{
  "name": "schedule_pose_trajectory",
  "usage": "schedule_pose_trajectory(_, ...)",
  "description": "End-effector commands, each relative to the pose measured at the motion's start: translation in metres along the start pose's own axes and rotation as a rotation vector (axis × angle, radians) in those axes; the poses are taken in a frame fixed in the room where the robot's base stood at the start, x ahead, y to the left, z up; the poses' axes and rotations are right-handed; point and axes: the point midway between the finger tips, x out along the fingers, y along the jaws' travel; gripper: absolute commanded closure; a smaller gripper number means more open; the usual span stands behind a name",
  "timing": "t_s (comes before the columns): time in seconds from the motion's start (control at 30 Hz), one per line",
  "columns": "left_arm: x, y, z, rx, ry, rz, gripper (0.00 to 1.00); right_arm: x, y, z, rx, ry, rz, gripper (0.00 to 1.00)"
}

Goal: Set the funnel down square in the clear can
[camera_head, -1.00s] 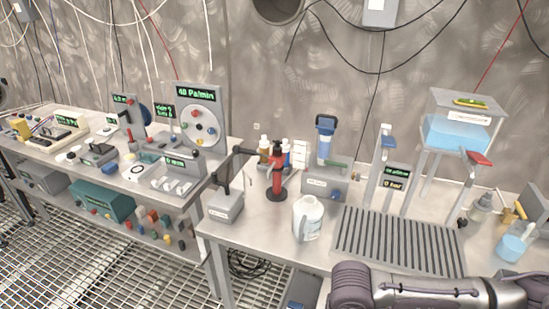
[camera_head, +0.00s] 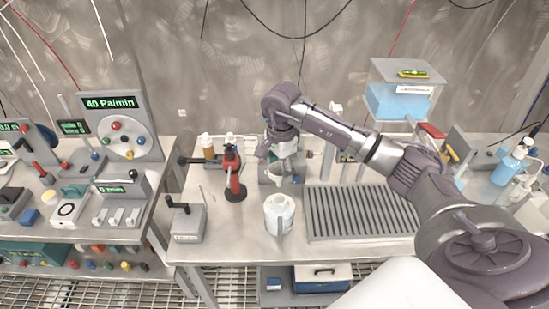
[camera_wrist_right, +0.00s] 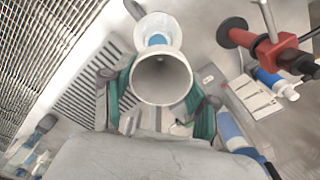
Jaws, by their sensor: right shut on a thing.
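My right gripper (camera_head: 284,165) is shut on a pale grey-white funnel (camera_head: 276,176), just behind the clear can in the head view. In the right wrist view my green-padded fingers (camera_wrist_right: 160,100) lie on both sides of the funnel (camera_wrist_right: 162,80), its wide mouth facing the camera. The clear can (camera_head: 279,215), a whitish translucent jug with a handle, stands upright on the bench. In the right wrist view the can (camera_wrist_right: 168,24) shows beyond the funnel, partly covered by it. The left gripper is not in view.
A slatted grey drain grate (camera_head: 360,212) lies right of the can. A red-and-black stand (camera_head: 235,180) and a grey box with a crank (camera_head: 187,220) are to its left. A blue water tank (camera_head: 398,102) stands at the back right. The bench's front edge is close to the can.

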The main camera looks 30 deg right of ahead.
Motion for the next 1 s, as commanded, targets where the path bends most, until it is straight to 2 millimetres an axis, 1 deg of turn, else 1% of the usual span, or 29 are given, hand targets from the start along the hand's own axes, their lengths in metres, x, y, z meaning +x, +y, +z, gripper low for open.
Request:
schedule_pose_trajectory(0.2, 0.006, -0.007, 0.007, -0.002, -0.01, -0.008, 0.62, 0.011, 0.0, 0.0, 0.004, 0.0, 0.002, 0.71)
schedule_pose_trajectory(0.4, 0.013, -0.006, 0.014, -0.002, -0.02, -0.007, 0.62, 0.027, 0.001, 0.0, 0.003, 0.0, 0.002, 0.71)
schedule_pose_trajectory(0.53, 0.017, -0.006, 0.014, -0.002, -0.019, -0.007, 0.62, 0.035, 0.0, 0.0, 0.003, 0.0, 0.001, 0.71)
schedule_pose_trajectory(0.8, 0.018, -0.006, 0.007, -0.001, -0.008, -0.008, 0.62, 0.038, 0.0, 0.0, 0.002, 0.001, 0.0, 0.71)
schedule_pose_trajectory(1.0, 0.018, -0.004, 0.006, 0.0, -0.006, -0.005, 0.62, 0.038, 0.0, 0.0, 0.001, 0.001, 0.0, 0.71)
